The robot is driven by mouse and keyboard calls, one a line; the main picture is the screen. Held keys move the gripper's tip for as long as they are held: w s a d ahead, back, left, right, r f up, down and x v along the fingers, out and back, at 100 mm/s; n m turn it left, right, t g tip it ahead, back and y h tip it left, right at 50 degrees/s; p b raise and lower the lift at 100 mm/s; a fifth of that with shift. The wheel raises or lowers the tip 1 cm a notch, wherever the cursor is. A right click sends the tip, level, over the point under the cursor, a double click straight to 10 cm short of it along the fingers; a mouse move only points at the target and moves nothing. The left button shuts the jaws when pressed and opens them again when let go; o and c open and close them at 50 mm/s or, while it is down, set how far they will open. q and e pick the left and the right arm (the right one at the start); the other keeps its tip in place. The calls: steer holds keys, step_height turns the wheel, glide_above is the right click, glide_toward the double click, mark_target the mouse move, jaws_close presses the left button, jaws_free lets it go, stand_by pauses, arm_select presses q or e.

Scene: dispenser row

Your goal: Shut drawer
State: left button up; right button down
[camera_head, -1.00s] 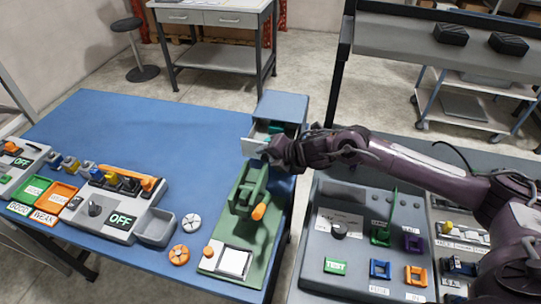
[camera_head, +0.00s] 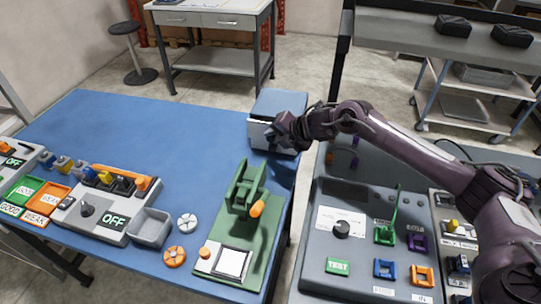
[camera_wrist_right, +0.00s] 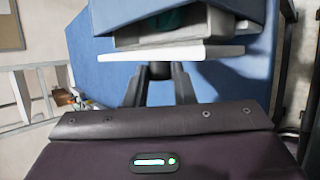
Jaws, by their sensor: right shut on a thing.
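The drawer unit is a small box with a blue top (camera_head: 281,102) at the back right corner of the blue table. Its drawer has a white front (camera_head: 257,133), close to the box in the head view. In the right wrist view the white front (camera_wrist_right: 205,53) spans the top, with a grey drawer inside and a teal thing (camera_wrist_right: 172,18) behind it, so a gap seems to remain open. My right gripper (camera_head: 280,133) is at the drawer front, its fingers (camera_wrist_right: 160,80) shut on the drawer handle, which they mostly hide. My left gripper is out of view.
A green press-like fixture (camera_head: 244,200) stands just in front of the drawer unit. A grey control panel (camera_head: 345,255) is to the right. A grey switch box (camera_head: 110,205) and small bins lie at left. The table's middle back is clear.

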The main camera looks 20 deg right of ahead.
steer(key=shift+w+d+f+b, duration=0.1)
steer(key=shift+w+d+b, duration=0.05)
steer(key=shift+w+d, duration=0.3)
steer(key=shift+w+d+b, duration=0.15)
steer(key=shift+w+d, duration=0.1)
steer(key=shift+w, duration=0.3)
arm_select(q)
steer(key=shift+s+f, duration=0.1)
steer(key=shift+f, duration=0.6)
arm_select(e)
steer(key=shift+r, duration=0.2)
steer(key=shift+d, duration=0.1)
steer(key=c, duration=1.2)
jaws_free()
steer(key=shift+s+d+r, duration=0.25)
steer(key=shift+s+d, duration=0.05)
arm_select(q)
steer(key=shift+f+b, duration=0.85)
arm_select(e)
steer(key=v, duration=0.6)
steer(key=shift+s+r, duration=0.25)
steer(key=shift+r, duration=0.05)
